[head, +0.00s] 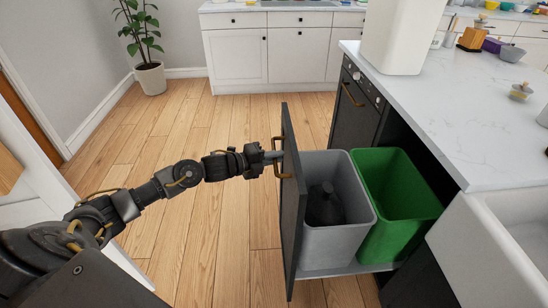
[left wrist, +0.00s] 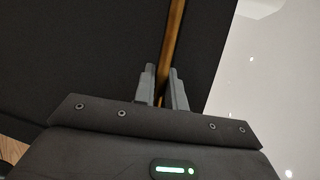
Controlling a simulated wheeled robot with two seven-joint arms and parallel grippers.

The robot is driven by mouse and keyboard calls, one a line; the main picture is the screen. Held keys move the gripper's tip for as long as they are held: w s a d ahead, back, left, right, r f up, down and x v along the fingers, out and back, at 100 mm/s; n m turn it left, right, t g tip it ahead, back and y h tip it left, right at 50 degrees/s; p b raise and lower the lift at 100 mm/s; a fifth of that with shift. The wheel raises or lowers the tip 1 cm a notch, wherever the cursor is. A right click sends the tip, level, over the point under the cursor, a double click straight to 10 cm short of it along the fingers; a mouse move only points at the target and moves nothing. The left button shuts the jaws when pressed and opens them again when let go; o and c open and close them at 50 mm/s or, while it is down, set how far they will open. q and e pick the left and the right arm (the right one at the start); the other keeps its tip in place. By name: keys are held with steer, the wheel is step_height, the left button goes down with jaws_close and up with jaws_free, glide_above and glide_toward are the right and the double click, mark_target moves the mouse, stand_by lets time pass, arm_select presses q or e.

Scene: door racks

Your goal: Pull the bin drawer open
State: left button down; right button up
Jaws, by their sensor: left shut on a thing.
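The bin drawer stands pulled out from under the counter, with its dark front panel (head: 292,195) facing left. A grey bin (head: 340,243) holding a dark object (head: 324,205) and a green bin (head: 405,205) sit side by side in it. My left gripper (head: 275,157) is at the brass handle (head: 284,172) on the outer face of the panel. In the left wrist view the two fingers (left wrist: 162,88) are shut around the brass handle bar (left wrist: 174,38), against the dark panel. My right gripper is not in view.
A white marble counter (head: 450,120) with a sink (head: 505,235) runs along the right. A dark appliance (head: 353,110) is beyond the drawer. A potted plant (head: 150,78) stands far left. The wooden floor (head: 225,130) left of the panel is clear.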

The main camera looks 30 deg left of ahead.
arm_select(q)
steer(key=c, duration=1.5)
jaws_free()
steer(key=shift+o, duration=0.2)
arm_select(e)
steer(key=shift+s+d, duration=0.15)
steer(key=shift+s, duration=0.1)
